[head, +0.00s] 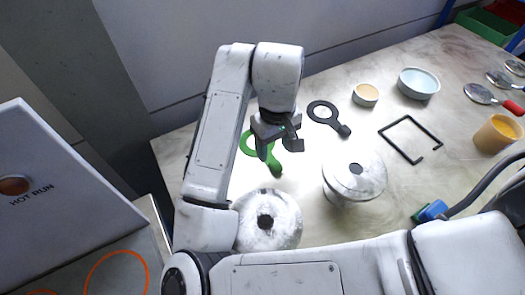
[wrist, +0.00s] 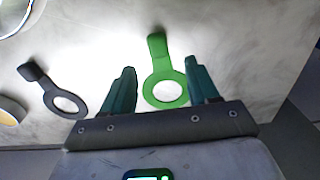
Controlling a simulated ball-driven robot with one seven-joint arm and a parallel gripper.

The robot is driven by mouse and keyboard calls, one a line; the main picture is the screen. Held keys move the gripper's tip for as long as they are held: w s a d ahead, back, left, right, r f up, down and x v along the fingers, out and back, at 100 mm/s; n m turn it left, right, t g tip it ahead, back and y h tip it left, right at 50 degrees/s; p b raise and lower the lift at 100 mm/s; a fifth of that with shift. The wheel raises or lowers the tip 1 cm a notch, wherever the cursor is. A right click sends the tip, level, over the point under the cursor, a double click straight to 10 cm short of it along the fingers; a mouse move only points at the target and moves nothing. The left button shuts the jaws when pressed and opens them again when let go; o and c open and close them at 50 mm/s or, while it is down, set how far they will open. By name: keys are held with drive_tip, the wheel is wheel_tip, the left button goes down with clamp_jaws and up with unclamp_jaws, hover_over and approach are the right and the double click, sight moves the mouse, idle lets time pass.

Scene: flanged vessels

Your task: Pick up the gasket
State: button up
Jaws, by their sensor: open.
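A green flat ring with a tab handle, which looks like a gasket (head: 277,168), lies on the table under my gripper (head: 281,149), partly hidden by it. In the wrist view the green gasket (wrist: 157,50) shows between the fingers of my gripper (wrist: 160,70), its ring close to the palm side and its tab pointing away. The fingers are apart and hold nothing. A similar dark grey ring with a tab (head: 344,130) lies to the right in the head view; it also shows at left in the wrist view (wrist: 31,72).
Two flanged vessels, one at front (head: 285,215) and one to the right (head: 365,185), stand near my arm. A black open frame (head: 396,148), a small tan-topped cup (head: 365,96), a pale bowl (head: 418,84) and an orange cup (head: 497,134) stand further right. A wall runs behind the table.

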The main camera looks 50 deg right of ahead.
sight(273, 160)
drive_tip(key=shift+w+d+f, duration=0.1)
drive_tip(key=shift+f, duration=1.3)
drive_tip(key=shift+w+d+f, duration=0.1)
drive_tip(key=shift+f, duration=1.3)
clamp_jaws()
